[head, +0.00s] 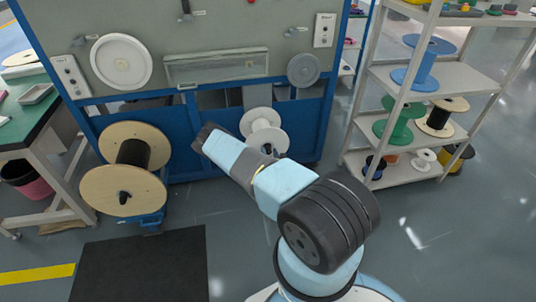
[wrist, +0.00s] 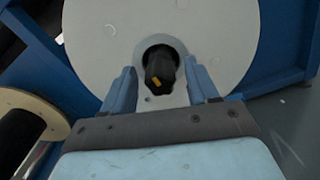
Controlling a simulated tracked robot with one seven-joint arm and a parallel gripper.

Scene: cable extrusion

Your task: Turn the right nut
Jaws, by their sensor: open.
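The right nut (wrist: 160,66) is a dark knob with a small yellow mark, at the centre of the white spool (wrist: 90,35) in the wrist view. My gripper (wrist: 159,72) is open, with one blue finger on each side of the nut. Gaps show between the fingers and the nut, and nothing is held. In the head view the white spool (head: 262,119) sits low on the machine, partly behind my arm. The nut and my fingers cannot be made out there.
The blue-framed machine (head: 220,40) stands ahead. A wooden spool (head: 95,188) with its own dark knob is at its lower left. A shelf (head: 440,75) with several spools stands right. A dark mat (head: 140,265) lies on the floor, and open floor is at right.

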